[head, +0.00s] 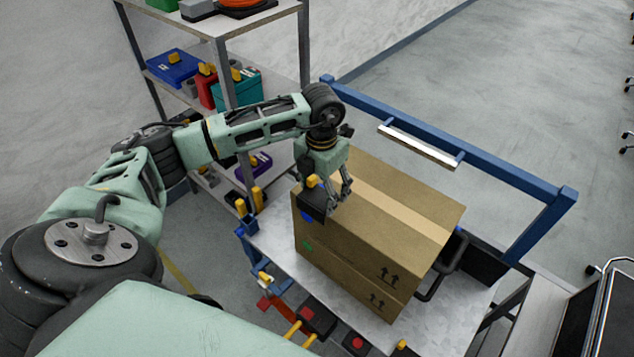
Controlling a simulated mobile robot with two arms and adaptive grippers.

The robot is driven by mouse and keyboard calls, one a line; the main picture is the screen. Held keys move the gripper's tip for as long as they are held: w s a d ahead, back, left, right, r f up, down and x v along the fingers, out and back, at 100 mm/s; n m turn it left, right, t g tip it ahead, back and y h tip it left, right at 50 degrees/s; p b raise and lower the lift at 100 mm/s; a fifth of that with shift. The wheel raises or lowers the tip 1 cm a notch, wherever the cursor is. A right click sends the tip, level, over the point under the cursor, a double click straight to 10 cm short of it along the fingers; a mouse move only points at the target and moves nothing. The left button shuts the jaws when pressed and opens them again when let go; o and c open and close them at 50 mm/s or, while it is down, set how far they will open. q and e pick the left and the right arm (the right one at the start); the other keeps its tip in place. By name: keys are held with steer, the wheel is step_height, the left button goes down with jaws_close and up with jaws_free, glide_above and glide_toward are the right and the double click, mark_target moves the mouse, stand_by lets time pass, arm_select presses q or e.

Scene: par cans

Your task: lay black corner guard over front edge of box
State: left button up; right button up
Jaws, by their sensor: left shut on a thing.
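A brown cardboard box (345,245) with a pale tape strip along its top stands on a grey cart top. My left gripper (336,197) points down at the left end of the box's upper front edge. It is shut on a black piece that looks like the corner guard (312,206), with a yellow part above it. The guard is at the box's upper left front corner, partly hidden by the fingers. I cannot tell whether it rests on the edge or hangs just above it. My right gripper is out of view.
The cart (270,249) has a blue rail frame (510,172) behind the box and a black handle (446,268) at the box's right. A shelf (212,24) with boxes and tools stands at the back left. Tools with red and orange parts sit at the cart's front.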

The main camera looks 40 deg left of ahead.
arm_select(q)
steer(key=shift+w+f+b, duration=0.75)
steer(key=shift+w+f, duration=0.05)
steer(key=shift+f, duration=0.2)
steer(key=shift+w+f+b, duration=0.25)
steer(key=shift+f+b, duration=0.45)
steer(key=shift+f, duration=0.3)
steer(key=shift+w+f+b, duration=0.15)
steer(key=shift+w+b, duration=0.05)
steer(key=shift+b, duration=0.1)
steer(key=o, duration=1.2)
steer(key=shift+o, duration=0.2)
step_height(320, 180, up, 12)
